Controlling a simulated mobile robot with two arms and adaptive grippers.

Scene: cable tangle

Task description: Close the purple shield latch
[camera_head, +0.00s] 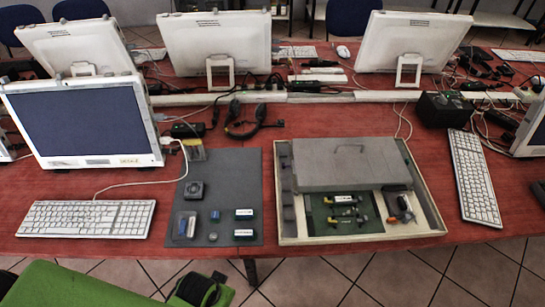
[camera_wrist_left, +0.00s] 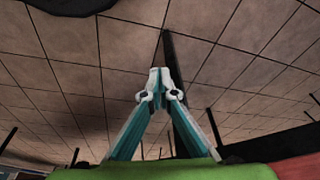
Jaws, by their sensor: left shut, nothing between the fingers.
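A shallow cream tray (camera_head: 362,239) sits on the red table at the right of centre. A grey cover panel (camera_head: 350,165) with a handle fills its back part. A green circuit board (camera_head: 320,212) with several small parts lies in front of the panel. I cannot make out a purple shield latch; the parts are too small to tell. My left gripper (camera_wrist_left: 157,85) shows in the left wrist view, its teal fingers together at the tips and empty, with tiled floor behind. Its fingers do not show in the head view. My right gripper is not in view.
A dark grey mat (camera_head: 222,170) with small blocks lies left of the tray. Keyboards (camera_head: 86,218) flank the work area on both sides (camera_head: 474,178). A monitor (camera_head: 82,122) stands back left. A black box (camera_head: 443,110) stands back right.

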